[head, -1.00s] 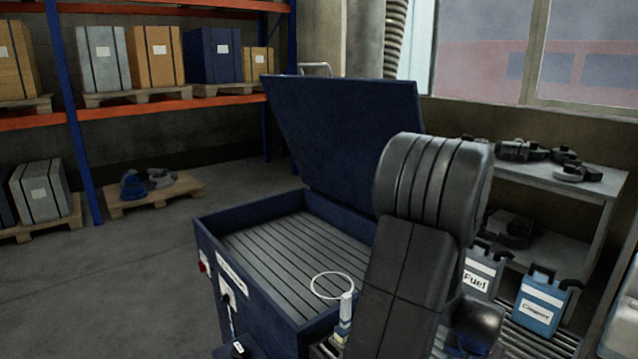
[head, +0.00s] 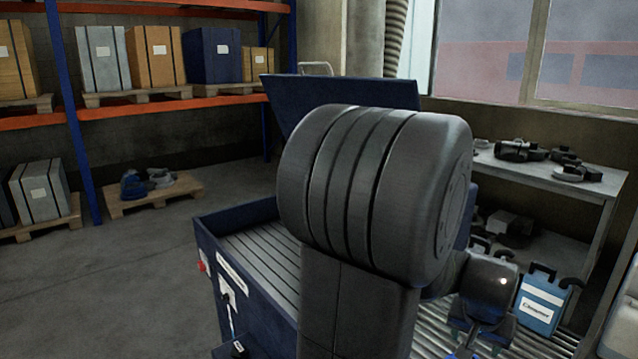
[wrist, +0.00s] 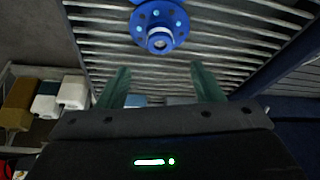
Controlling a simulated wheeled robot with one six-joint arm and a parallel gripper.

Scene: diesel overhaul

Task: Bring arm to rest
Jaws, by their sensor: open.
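My gripper (wrist: 162,86) shows in the wrist view with its two greenish fingers apart and nothing between them. Beyond the fingertips, a blue round flanged part (wrist: 160,24) lies on a slatted surface (wrist: 215,55), apart from the fingers. In the head view, my dark arm fills the middle and right foreground, bent with its thick joint high up. My gripper cannot be made out there. A small blue piece (head: 464,338) shows low beside the arm, too hidden to identify.
A dark blue bin (head: 215,222) with a raised lid (head: 290,95) stands behind my arm. At right are a grey bench (head: 545,175) with dark parts and a blue jug (head: 541,300). Shelving (head: 72,110) with boxes stands at left.

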